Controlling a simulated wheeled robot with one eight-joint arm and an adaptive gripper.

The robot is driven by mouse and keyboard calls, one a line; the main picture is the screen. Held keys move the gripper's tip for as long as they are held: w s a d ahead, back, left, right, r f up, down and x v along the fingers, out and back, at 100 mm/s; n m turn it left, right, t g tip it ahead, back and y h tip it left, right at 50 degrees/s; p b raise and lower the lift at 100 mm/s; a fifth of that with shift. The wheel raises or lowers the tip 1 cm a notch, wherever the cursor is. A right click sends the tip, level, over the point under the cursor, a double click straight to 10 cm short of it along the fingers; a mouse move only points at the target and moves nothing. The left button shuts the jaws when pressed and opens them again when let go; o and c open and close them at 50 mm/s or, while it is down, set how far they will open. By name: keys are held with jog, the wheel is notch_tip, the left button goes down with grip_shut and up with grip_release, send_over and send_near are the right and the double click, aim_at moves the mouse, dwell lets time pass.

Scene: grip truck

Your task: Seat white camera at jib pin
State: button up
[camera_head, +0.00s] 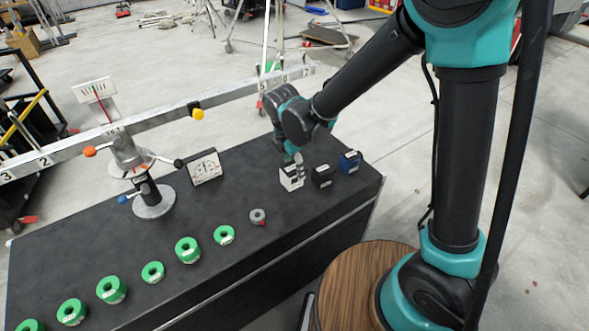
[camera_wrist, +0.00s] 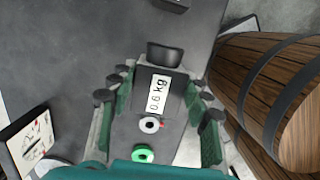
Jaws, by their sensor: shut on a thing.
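The white camera (camera_head: 290,178) stands on the black table, first in a row of three small camera blocks. In the wrist view, its grey top with a "0.6 kg" label (camera_wrist: 158,92) lies between the green-padded fingers. My gripper (camera_head: 298,160) reaches down over it from above and is shut on it; its fingers also show in the wrist view (camera_wrist: 160,115). I cannot tell whether the camera has left the table top. The jib beam (camera_head: 220,98), pale and numbered, crosses above the table on a post (camera_head: 152,198) with a round base. I cannot make out the jib pin.
Right of the white camera stand a black camera (camera_head: 322,176) and a blue camera (camera_head: 349,161). A grey ring weight (camera_head: 258,216) and several green ring weights (camera_head: 188,249) line the table's front. A wooden barrel (camera_wrist: 275,85) stands beside the table.

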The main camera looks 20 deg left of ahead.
aim_at(294, 167)
jog(key=shift+r, duration=0.15)
jog(key=shift+r, duration=3.6)
